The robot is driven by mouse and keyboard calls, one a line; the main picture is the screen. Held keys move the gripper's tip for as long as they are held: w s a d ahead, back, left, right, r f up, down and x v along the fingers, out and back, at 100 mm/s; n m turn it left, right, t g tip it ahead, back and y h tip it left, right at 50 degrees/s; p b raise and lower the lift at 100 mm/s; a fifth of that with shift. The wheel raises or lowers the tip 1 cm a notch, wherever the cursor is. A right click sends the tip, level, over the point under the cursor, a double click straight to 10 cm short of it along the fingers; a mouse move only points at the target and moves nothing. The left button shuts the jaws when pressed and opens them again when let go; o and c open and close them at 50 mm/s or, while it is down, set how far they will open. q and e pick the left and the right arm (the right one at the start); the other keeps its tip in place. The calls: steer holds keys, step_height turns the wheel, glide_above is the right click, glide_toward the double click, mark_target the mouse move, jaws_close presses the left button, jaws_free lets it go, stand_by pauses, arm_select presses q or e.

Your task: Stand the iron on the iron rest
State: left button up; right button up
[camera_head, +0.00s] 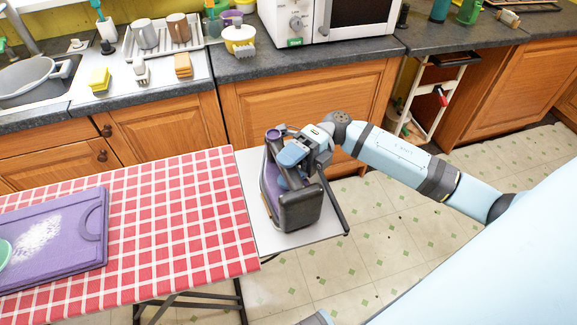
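The iron (299,210), dark grey with purple parts, is at the iron rest, the pale flat plate (272,240) at the right end of the ironing board. The iron is steeply raised, its bulky dark end low and toward the front. I cannot tell whether its base fully touches the plate. My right gripper (291,156) comes from the right and is closed around the iron's handle, which the fingers partly hide. My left gripper is out of view.
The ironing board (190,215) has a red checked cover. A purple cutting board (55,245) with white grains lies on its left. Behind are a counter (250,65) with a microwave (325,18), a dish rack (165,40) and a sink. Open tiled floor lies right of the rest.

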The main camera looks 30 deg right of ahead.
stand_by(0.4)
arm_select(q)
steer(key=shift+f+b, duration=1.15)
steer(key=shift+b, duration=0.1)
arm_select(e)
steer(key=v, duration=0.8)
stand_by(0.5)
arm_select(q)
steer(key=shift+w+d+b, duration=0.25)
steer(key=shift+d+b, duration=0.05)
steer(key=shift+b, duration=0.65)
arm_select(e)
steer(key=v, duration=1.4)
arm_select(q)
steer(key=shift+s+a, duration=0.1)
arm_select(e)
steer(key=shift+a+f, duration=0.1)
